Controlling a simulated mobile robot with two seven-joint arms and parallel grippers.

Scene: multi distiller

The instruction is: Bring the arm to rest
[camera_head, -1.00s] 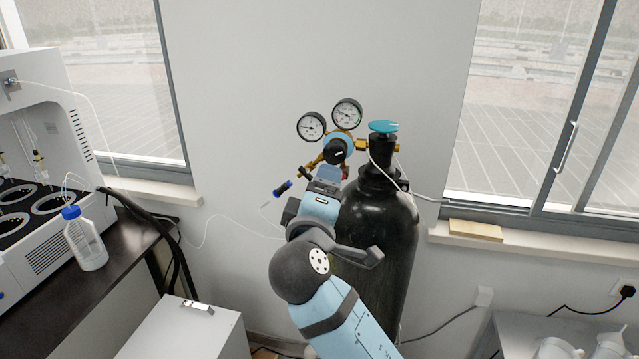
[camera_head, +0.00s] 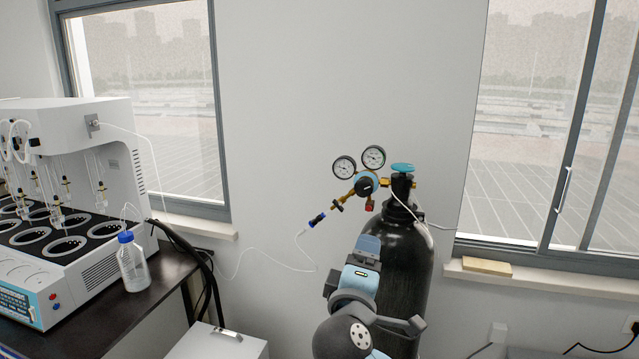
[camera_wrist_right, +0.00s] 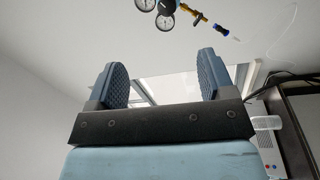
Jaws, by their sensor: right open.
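My right arm comes up from the bottom of the head view, with its blue and black right gripper (camera_head: 367,246) in front of the black gas cylinder (camera_head: 405,265). In the right wrist view the two ribbed fingers of the gripper (camera_wrist_right: 162,72) stand wide apart with nothing between them. The gripper is below the pressure regulator (camera_head: 368,183) and apart from it. The regulator and its gauges also show at the top of the right wrist view (camera_wrist_right: 166,8). My left gripper is not in view.
A multi-position distiller (camera_head: 75,200) and a bottle with a blue cap (camera_head: 132,265) stand on a dark bench at the left. A grey cabinet (camera_head: 215,347) is low at the left. A window sill (camera_head: 540,277) is at the right.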

